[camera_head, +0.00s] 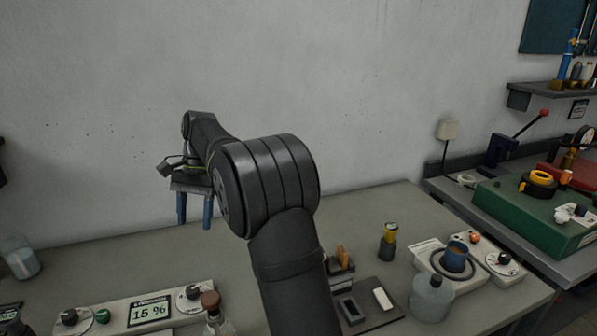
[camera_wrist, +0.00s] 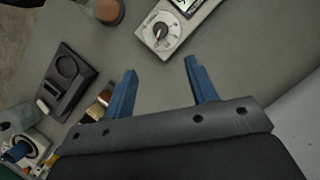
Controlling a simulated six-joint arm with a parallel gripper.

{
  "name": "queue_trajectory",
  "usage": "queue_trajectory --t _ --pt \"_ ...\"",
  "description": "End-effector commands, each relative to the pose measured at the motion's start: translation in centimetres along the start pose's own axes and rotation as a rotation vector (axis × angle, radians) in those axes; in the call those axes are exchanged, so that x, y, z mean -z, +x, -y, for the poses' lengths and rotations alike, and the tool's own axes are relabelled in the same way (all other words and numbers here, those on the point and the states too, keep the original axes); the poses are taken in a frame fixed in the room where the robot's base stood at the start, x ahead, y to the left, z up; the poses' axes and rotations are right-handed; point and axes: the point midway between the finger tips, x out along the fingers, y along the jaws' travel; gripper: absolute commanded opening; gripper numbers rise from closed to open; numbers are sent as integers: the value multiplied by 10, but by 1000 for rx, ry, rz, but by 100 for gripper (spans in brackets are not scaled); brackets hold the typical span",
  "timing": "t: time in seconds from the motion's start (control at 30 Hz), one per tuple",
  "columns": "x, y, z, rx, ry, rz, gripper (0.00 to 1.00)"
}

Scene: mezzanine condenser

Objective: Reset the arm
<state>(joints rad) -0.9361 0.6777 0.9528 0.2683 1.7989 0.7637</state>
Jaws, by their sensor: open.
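My gripper (camera_head: 194,208) shows in the head view at left of centre, its blue fingers pointing down above the grey bench (camera_head: 130,265). In the wrist view my gripper (camera_wrist: 160,82) has its two blue fingers spread apart with only bare bench between them. It is open and empty. My arm rises from the bottom middle of the head view, bends at a large dark joint, and reaches back toward the wall. It hides part of the bench behind it.
A control box with a 15 % display (camera_head: 149,312) stands at front left, near a brown-capped bottle (camera_head: 217,318). A jar (camera_head: 20,258) is at far left. At right are a dark tray (camera_head: 372,309), a clear flask (camera_head: 432,298) and a hotplate with a cup (camera_head: 457,257). The bench middle is clear.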

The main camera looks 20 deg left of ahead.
Motion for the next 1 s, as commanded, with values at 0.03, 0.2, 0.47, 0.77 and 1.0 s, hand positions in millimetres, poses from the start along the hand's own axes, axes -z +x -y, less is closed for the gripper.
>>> queue_trajectory --t 0.03,0.2,0.47,0.77,1.0 --pt "0 0 0 0 0 0 52" --pt "0 4 0 0 0 1 52" --pt "-1 41 0 -3 -1 3 52" --pt "0 102 0 -3 -1 2 52" --pt "0 146 0 -3 0 3 52"
